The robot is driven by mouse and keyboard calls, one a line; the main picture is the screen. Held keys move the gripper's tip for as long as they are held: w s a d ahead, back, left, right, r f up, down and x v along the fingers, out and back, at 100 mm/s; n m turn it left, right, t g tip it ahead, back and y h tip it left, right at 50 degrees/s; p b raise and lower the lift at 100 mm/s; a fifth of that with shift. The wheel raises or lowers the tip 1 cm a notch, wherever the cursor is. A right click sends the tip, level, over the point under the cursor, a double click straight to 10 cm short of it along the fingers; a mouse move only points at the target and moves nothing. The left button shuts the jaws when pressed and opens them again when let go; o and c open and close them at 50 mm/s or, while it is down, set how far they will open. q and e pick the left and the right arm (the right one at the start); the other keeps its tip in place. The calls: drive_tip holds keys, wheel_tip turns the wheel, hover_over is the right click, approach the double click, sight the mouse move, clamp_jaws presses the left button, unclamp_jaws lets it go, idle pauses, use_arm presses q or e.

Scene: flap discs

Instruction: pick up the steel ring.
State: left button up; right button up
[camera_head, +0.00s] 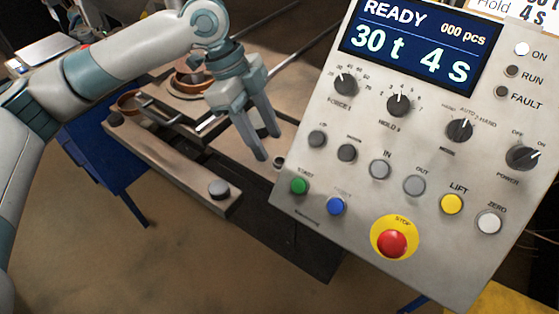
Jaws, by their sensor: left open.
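My left gripper (268,146) reaches in from the left and points down, its two fingers apart and nothing seen between them. It hangs above the press bed (170,150), just left of the control panel. No thing shows clearly as the steel ring. A brownish round, ring-like piece (130,104) lies on the bed's left side, left of the gripper. A round brown disc piece (190,84) sits farther back, partly hidden by my left arm. My right gripper is not in view.
A large tilted control panel (330,205) with knobs, buttons and a red stop button (392,243) fills the right side. Its screen (420,42) reads READY, 30 t, 4 s, 000 pcs. A blue stand (105,165) is at the left. The floor (150,265) in front looks clear.

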sight(279, 161)
use_arm(q)
drive_tip(key=shift+d+f+p, duration=0.35)
drive_tip(key=shift+f+p, duration=0.15)
drive_tip(key=p+x, duration=0.1)
drive_tip(key=x, duration=0.2)
drive_tip(key=shift+w+d, duration=0.1)
drive_tip(key=shift+d+f, duration=0.1)
drive_tip(key=shift+f, duration=0.3)
drive_tip(key=shift+c, duration=0.7)
drive_tip(key=c, duration=1)
